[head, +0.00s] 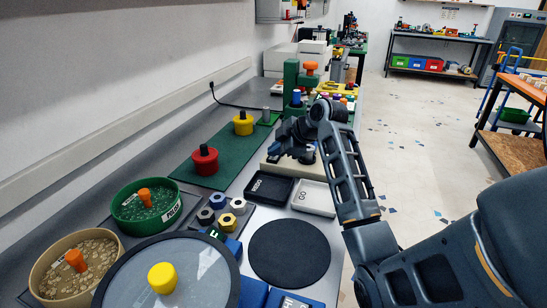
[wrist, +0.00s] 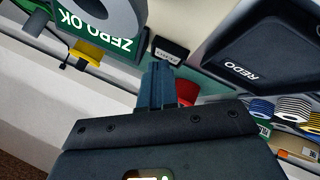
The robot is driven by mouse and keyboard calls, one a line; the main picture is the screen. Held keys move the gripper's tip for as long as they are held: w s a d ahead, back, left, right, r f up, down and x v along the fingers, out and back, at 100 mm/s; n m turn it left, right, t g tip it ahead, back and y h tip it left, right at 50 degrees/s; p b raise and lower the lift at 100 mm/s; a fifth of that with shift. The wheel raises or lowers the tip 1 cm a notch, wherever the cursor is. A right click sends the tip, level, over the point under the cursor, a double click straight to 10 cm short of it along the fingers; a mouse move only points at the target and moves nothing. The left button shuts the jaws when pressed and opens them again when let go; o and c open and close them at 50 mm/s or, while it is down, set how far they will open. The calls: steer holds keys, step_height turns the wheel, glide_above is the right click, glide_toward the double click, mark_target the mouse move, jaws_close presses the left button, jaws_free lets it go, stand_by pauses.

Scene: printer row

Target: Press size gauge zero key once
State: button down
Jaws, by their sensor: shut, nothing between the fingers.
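A small dark block with a white label that seems to read ZERO (wrist: 170,51) shows at the top middle of the wrist view, just beyond my fingertips. I cannot tell whether they touch it. My gripper (wrist: 158,70) is shut and empty, its blue-grey fingers together. In the head view my gripper (head: 293,146) is low over a beige base (head: 271,165), behind the black and white trays, and hides much of it. The key cannot be made out in the head view.
A black REDO tray (head: 268,187) and a white GO tray (head: 313,198) lie in front of the base. Hex nuts (head: 238,206) stand left of them. A green mat (head: 205,172) holds red and yellow knobbed pieces. A grey ring with a ZERO OK label (wrist: 104,38) looms close in the wrist view.

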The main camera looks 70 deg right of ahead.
mark_target(277, 158)
steer(key=shift+r, duration=0.1)
steer(key=shift+r+p, duration=0.65)
steer(key=shift+r, duration=0.05)
step_height(277, 158, up, 5)
steer(key=p, duration=0.4)
steer(key=shift+s, duration=0.1)
stand_by(1.0)
